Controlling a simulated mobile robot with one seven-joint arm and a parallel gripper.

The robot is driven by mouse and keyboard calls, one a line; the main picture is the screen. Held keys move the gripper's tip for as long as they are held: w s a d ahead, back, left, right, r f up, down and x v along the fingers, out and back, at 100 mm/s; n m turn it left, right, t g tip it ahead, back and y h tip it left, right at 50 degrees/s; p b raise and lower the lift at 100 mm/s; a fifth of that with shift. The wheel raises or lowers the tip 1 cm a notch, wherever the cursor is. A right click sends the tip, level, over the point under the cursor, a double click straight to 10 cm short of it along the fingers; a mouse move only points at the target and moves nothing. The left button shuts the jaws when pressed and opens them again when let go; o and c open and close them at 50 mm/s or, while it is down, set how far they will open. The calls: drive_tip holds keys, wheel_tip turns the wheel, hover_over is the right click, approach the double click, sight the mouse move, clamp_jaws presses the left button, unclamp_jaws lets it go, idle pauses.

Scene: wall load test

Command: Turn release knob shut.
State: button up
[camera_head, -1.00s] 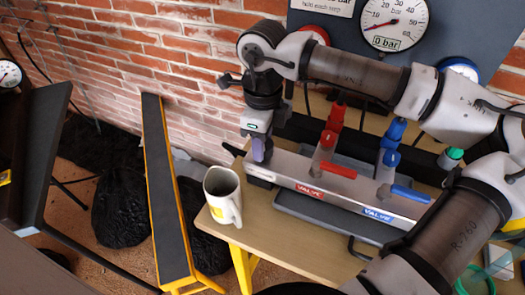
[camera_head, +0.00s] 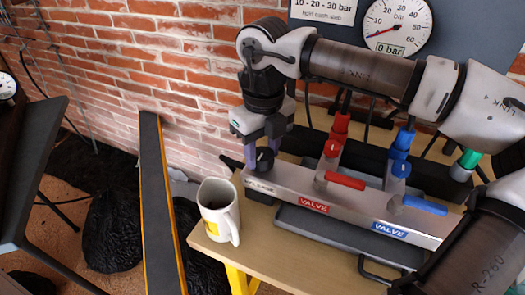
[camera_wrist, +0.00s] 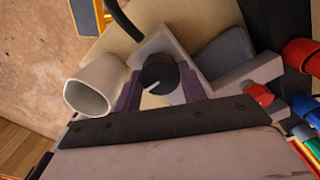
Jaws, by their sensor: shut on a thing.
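The release knob (camera_head: 264,160) is a round black knob at the left end of the silver valve block (camera_head: 345,206). My gripper (camera_head: 262,150) is over that end, its purple fingers on either side of the knob and shut on it. The wrist view shows the knob (camera_wrist: 160,74) between the fingers, with a pale pointer mark towards the lower left. The pressure gauge (camera_head: 397,27) on the panel stands at 0 bar.
A white mug (camera_head: 219,212) stands close left of the block on the wooden table (camera_head: 255,250). Red (camera_head: 345,180) and blue (camera_head: 424,205) valve levers lie to the right along the block. A brick wall is behind.

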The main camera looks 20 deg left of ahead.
sight(263, 153)
idle(0.3)
drive_tip(key=o, duration=1)
wheel_tip(263, 153, up, 14)
drive_tip(key=shift+f+p, duration=0.1)
drive_tip(key=shift+p, duration=0.35)
